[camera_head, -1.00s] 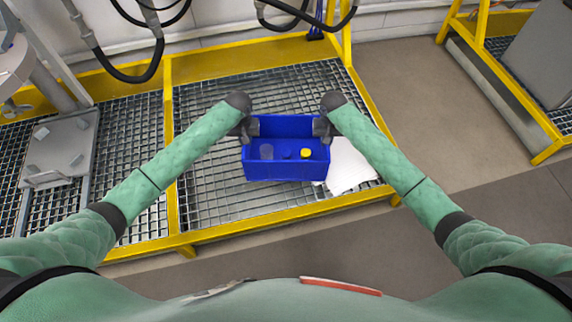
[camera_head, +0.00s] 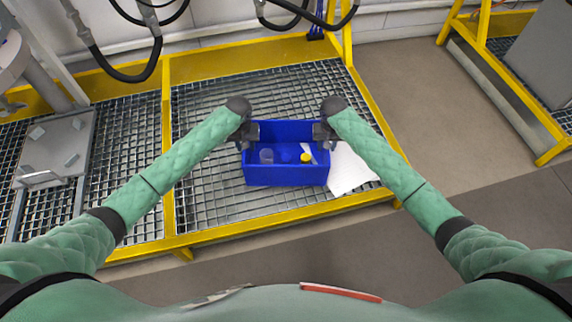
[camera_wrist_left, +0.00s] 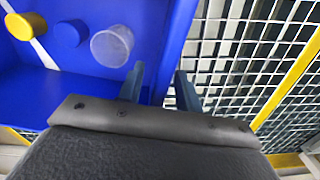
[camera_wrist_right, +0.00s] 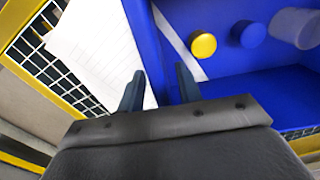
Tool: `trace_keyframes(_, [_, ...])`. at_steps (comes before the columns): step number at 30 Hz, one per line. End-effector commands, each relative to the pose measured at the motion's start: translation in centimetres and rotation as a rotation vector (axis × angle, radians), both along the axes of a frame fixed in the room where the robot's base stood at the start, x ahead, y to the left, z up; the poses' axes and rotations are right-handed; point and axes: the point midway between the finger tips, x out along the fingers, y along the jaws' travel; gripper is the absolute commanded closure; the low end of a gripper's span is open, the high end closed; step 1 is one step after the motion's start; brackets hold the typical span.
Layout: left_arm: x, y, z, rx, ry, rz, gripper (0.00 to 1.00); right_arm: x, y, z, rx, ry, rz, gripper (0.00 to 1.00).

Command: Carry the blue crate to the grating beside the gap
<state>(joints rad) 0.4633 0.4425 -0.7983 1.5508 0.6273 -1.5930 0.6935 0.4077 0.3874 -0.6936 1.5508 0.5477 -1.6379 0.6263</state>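The blue crate (camera_head: 287,176) is upright over the right front of the middle platform's grating (camera_head: 215,195). I cannot tell if it touches the grating. Inside are a yellow-capped piece (camera_head: 306,158), a clear cup (camera_head: 266,156), a blue round piece (camera_wrist_left: 70,33) and a white strip (camera_wrist_right: 178,40). My left gripper (camera_wrist_left: 160,88) has its fingers on both sides of the crate's left wall and looks shut on it. My right gripper (camera_wrist_right: 160,88) grips the right wall the same way. The fingertips are hidden in the head view.
White paper (camera_head: 350,170) lies on the grating right of the crate. Yellow rails (camera_head: 280,217) edge the platform. Bare floor (camera_head: 425,110) separates it from another yellow-framed platform at right. A metal plate with a handle (camera_head: 60,150) is at left. Black hoses (camera_head: 140,75) hang at the back.

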Motion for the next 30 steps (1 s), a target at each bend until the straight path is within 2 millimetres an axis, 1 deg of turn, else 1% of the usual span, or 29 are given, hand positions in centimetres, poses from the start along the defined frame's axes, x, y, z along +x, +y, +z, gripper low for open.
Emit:
trace_keyframes(7, [0.0,-0.1,0.1,-0.001,0.0,-0.001,0.66,0.0,0.1,0.0,0.001,0.0,0.0,0.66])
trace_keyframes(11, [0.0,-0.1,0.8,-0.001,-0.001,-0.001,0.66,0.0,0.1,0.0,0.001,0.0,0.001,0.66])
trace_keyframes(14, [0.1,-0.1,2.1,-0.002,-0.002,0.0,0.66,0.0,0.1,0.0,0.001,0.0,0.001,0.66])
trace_keyframes(24, [0.1,-0.1,8.5,-0.001,-0.002,-0.001,0.66,0.0,0.1,0.0,0.001,0.0,0.001,0.66])
trace_keyframes(27, [0.0,-0.1,10.0,-0.001,-0.001,-0.001,0.66,0.0,0.1,0.0,0.001,0.0,0.001,0.66])
trace_keyframes(30, [0.1,-0.1,11.0,-0.002,-0.001,0.0,0.66,0.0,0.1,0.0,0.001,0.0,0.001,0.66])
